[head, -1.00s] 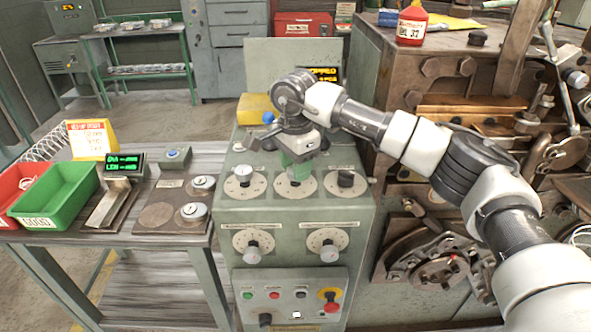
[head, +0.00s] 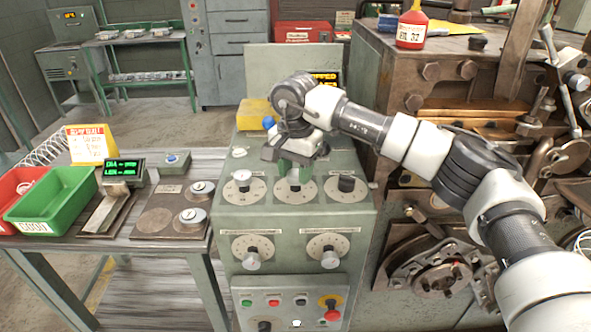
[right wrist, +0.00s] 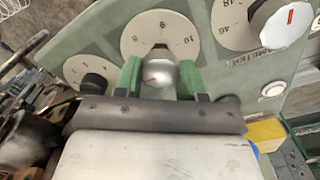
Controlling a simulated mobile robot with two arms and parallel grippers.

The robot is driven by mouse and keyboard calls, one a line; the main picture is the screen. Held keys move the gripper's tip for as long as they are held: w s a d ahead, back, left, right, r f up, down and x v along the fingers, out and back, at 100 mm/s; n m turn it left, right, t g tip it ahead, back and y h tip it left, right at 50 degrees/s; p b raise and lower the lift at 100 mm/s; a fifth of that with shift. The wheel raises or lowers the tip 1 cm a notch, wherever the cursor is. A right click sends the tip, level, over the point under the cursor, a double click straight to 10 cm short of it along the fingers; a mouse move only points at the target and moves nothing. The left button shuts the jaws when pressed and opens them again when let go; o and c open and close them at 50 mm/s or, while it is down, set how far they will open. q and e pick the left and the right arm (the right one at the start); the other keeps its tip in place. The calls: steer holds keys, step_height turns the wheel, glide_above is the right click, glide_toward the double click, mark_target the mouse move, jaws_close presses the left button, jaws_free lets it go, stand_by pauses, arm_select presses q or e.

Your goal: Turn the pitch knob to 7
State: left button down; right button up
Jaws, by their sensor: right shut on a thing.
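The knob (right wrist: 159,73) I take for the pitch knob is silver-white with a red pointer line. It is the middle of three knobs on the panel's upper row. My right gripper (right wrist: 159,78) is shut on it, with one green finger on each side. In the right wrist view the numbered dial plate (right wrist: 160,30) around the knob shows 6, 8 and 10. The red line points toward the lower left there. In the head view my right gripper (head: 294,174) comes down over the knob and hides most of it. My left gripper is in neither view.
A white knob (head: 242,177) and a black knob (head: 346,183) flank the gripper closely. Two silver knobs sit lower, and buttons with a red emergency stop (head: 331,311) are below. A side table with a green bin (head: 60,200) stands left. The coiler machine (head: 430,235) is at right.

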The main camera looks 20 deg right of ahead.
mark_target(295, 173)
steer(key=shift+r, duration=0.1)
steer(key=o, duration=0.9)
step_height(295, 173, up, 11)
steer(key=shift+f+b, duration=0.15)
steer(key=shift+b, duration=0.35)
